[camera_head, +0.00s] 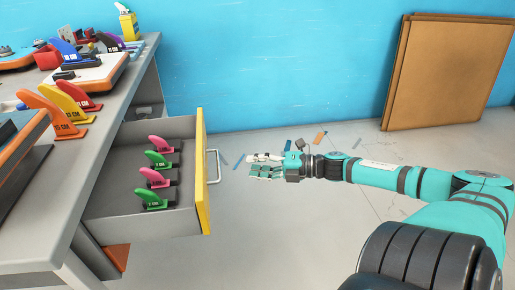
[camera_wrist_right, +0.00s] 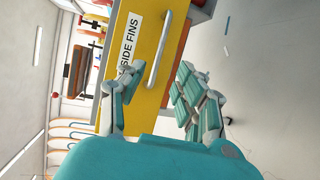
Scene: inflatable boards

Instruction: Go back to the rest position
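My right gripper (camera_head: 256,166) reaches in from the right in the head view, over the floor and apart from the drawer handle (camera_head: 213,167). Its fingers are spread with nothing between them; the right wrist view shows the open gripper (camera_wrist_right: 158,78) facing the yellow drawer front (camera_wrist_right: 145,45), labelled "SIDE FINS". The grey drawer (camera_head: 105,207) is pulled out from the workbench. It holds pink and green fins in a row, such as a pink fin (camera_head: 154,177) and a green fin (camera_head: 153,198). My left gripper is not in view.
Brown panels (camera_head: 450,70) lean on the blue wall. The floor (camera_head: 290,235) around my right arm is mostly clear, with small scraps near the wall.

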